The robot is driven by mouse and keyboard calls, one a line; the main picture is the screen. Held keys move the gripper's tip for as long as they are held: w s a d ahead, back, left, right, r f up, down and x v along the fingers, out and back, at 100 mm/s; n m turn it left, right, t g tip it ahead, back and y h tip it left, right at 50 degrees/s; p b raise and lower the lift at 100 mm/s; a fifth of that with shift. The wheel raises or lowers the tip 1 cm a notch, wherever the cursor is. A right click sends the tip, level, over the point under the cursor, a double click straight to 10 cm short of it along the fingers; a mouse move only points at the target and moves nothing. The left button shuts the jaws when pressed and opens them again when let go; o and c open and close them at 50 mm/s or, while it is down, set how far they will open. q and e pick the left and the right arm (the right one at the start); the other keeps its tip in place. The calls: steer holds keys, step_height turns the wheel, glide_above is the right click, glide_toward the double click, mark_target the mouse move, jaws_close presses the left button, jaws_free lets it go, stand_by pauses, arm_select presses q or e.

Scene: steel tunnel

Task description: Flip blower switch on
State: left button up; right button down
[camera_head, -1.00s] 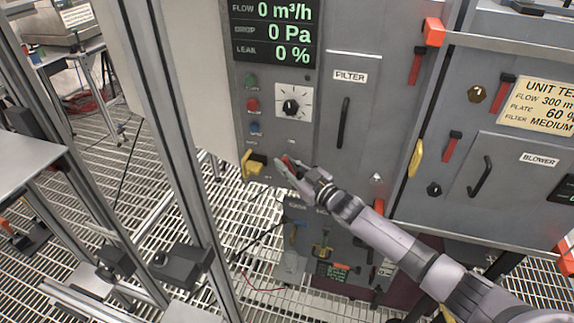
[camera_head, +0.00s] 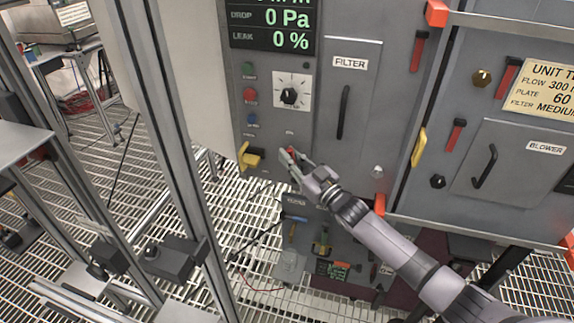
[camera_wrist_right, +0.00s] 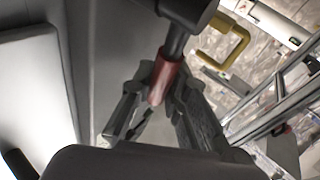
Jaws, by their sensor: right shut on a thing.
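A red-handled lever switch (camera_head: 292,151) sits low on the grey control panel, right of a yellow handle. In the right wrist view its red sleeve (camera_wrist_right: 162,82) on a dark shaft lies between the two fingers. My right gripper (camera_head: 289,158) is shut on this red handle, in front of the panel. Its fingers also show in the right wrist view (camera_wrist_right: 155,100). The fingers partly hide the switch, and I cannot read a label by it. My left gripper is not in view.
The display (camera_head: 272,25) shows 0 Pa and 0 %. A dial (camera_head: 291,95) and coloured buttons (camera_head: 250,95) sit above the switch; the yellow handle (camera_head: 250,157) is close left. The blower door (camera_head: 508,165) is at right. Metal posts stand left.

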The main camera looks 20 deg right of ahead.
stand_by(0.3)
steer(key=c, duration=1.8)
jaws_free()
steer(key=shift+d, duration=0.1)
steer(key=shift+s, duration=0.1)
steer(key=shift+s+d+f, duration=0.1)
steer(key=shift+s+d, duration=0.05)
steer(key=shift+s, duration=0.05)
steer(key=v, duration=1.1)
steer(key=shift+s+f, duration=0.2)
